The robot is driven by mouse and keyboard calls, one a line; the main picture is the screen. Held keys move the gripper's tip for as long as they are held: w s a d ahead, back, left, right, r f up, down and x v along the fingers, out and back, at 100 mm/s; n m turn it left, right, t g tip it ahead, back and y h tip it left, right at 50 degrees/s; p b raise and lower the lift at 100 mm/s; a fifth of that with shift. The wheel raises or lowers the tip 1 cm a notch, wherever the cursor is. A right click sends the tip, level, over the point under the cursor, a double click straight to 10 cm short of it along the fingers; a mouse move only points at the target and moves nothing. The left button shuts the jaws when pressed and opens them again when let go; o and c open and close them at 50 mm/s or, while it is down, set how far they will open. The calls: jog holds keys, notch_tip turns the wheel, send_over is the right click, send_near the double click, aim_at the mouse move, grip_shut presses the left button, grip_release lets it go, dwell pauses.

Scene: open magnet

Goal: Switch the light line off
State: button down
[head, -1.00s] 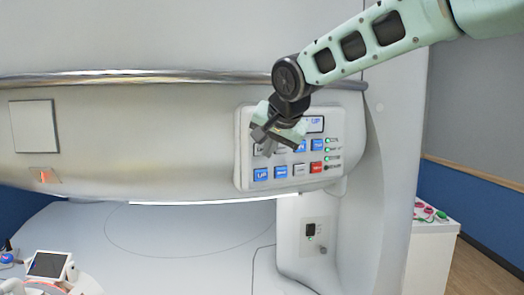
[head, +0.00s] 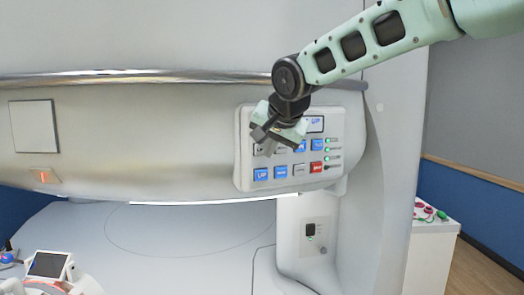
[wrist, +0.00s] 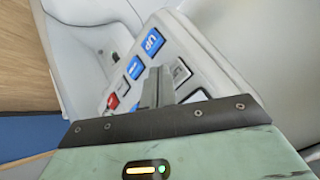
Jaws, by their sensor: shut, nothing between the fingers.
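The control panel (head: 244,165) is a pale plate on the right of the magnet's front, with blue, grey and red buttons. A bright white line (head: 205,202) runs along the magnet's lower edge. My gripper (head: 267,149) is shut and empty in front of the panel's left part, hiding some buttons. In the wrist view its fingers (wrist: 157,88) point at the panel, near a grey button (wrist: 181,71). I cannot tell whether they touch.
A metal rail (head: 130,77) runs across the magnet above. A small screen (head: 48,264) stands at lower left. A white cabinet (head: 432,255) with coloured knobs is at right.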

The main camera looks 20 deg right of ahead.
jog(key=shift+w, duration=0.15)
dwell(0.4)
jog(key=shift+w, duration=0.3)
jog(key=shift+w+a, duration=0.15)
jog(key=shift+w, duration=0.35)
dwell(0.7)
jog(key=shift+s, duration=0.15)
jog(key=shift+s+b, duration=0.75)
jog(key=shift+s+d+b, duration=0.25)
jog(key=shift+s+b, duration=0.45)
jog(key=shift+s, duration=0.55)
jog(key=shift+s+d+b, duration=0.25)
jog(key=shift+s+b, duration=0.4)
jog(key=shift+s, duration=0.6)
